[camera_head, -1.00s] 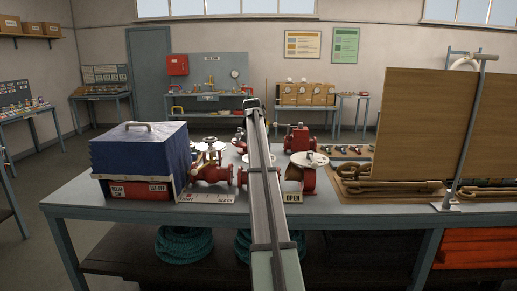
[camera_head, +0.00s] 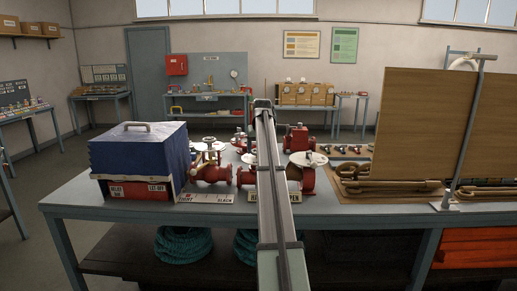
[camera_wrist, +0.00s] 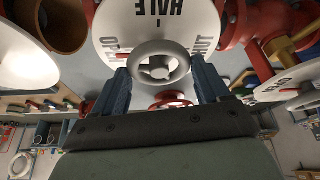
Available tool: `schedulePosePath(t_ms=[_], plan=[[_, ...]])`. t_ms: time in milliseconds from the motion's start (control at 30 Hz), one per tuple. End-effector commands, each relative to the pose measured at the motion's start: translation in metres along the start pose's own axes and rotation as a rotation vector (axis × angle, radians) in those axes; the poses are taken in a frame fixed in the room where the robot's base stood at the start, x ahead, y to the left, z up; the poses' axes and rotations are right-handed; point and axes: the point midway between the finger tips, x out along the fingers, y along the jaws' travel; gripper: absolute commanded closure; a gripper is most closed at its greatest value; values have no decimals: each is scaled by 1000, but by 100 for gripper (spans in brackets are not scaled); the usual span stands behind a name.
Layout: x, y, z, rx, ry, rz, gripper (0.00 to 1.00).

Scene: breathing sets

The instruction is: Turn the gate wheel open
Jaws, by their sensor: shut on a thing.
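The gate wheel (camera_wrist: 158,47), a small grey ring, sits in front of a round white dial (camera_wrist: 115,30) in the wrist view. The dial reads HALF at the top, with partly hidden lettering at both sides, SHUT at the right. My gripper (camera_wrist: 160,70) has its blue fingers on either side of the wheel and is shut on it. How far the wheel is turned I cannot tell. In the head view my arm covers the wheel and the gripper. Red valve bodies (camera_head: 213,173) stand left and right of the arm.
A blue-covered box (camera_head: 138,155) stands at the bench's left. A wooden panel (camera_head: 425,120) rises at the right. Other red valves with white discs (camera_head: 308,159) stand close by. A sign marked OPEN is partly behind my arm.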

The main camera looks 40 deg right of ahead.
Motion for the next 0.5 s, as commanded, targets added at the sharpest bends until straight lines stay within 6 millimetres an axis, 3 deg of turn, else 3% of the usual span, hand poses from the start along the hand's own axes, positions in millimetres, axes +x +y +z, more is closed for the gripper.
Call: schedulePosePath(t_ms=[300, 333, 500], plan=[[0, 0, 0, -4, -1, -1, 55], [0, 0, 0, -4, -1, -1, 23], [0, 0, 0, -3, 0, 0, 7]])
